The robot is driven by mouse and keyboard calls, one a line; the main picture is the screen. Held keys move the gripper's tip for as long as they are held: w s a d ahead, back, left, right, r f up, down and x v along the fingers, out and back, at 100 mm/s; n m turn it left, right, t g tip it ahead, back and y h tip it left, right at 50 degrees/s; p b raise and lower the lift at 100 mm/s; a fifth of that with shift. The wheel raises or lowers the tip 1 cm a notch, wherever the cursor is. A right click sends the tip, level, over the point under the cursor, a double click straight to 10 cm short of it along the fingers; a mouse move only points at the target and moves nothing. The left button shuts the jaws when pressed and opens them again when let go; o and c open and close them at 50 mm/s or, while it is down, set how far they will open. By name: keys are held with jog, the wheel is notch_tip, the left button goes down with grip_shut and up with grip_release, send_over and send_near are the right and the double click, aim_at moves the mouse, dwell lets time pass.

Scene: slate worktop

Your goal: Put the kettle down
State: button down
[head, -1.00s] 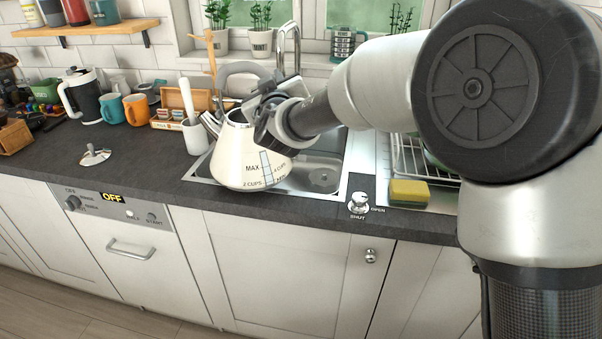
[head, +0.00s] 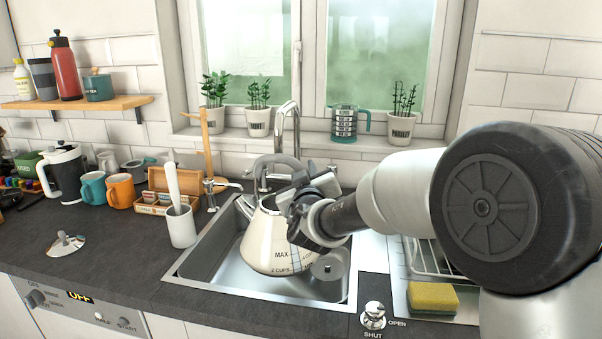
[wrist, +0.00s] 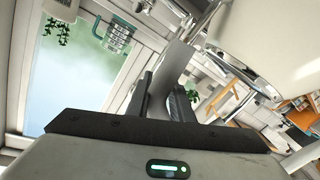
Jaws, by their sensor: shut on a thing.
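The cream kettle (head: 272,240) with dark measuring marks and a grey curved handle (head: 272,165) is in front of the tap in the head view. It overlaps the sink basin (head: 222,262); whether its bottom touches the basin cannot be told. It looks roughly upright. My gripper (head: 300,195) is shut on the kettle's handle, from the right. In the wrist view the grey handle (wrist: 174,68) runs between the fingers of my gripper (wrist: 165,88), and the kettle's pale body (wrist: 275,30) fills the upper right. The spout is mostly hidden.
A white utensil pot (head: 181,227) stands left of the sink, with orange and teal mugs (head: 120,191) farther left. A metal lid-like disc (head: 66,244) lies on the worktop (head: 120,262), with clear room around it. A yellow sponge (head: 433,298) and dish rack (head: 425,260) are right.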

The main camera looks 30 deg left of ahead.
notch_tip(320, 180, down, 9)
jog(key=shift+f+b, duration=0.1)
jog(key=shift+b, duration=0.5)
jog(key=shift+x, duration=2)
jog(key=shift+f, duration=0.55)
jog(key=shift+f+b, duration=0.15)
jog(key=shift+b, duration=0.25)
jog(key=c, duration=1.6)
grip_release()
jog(key=shift+f, duration=0.2)
jog(key=shift+o, duration=0.2)
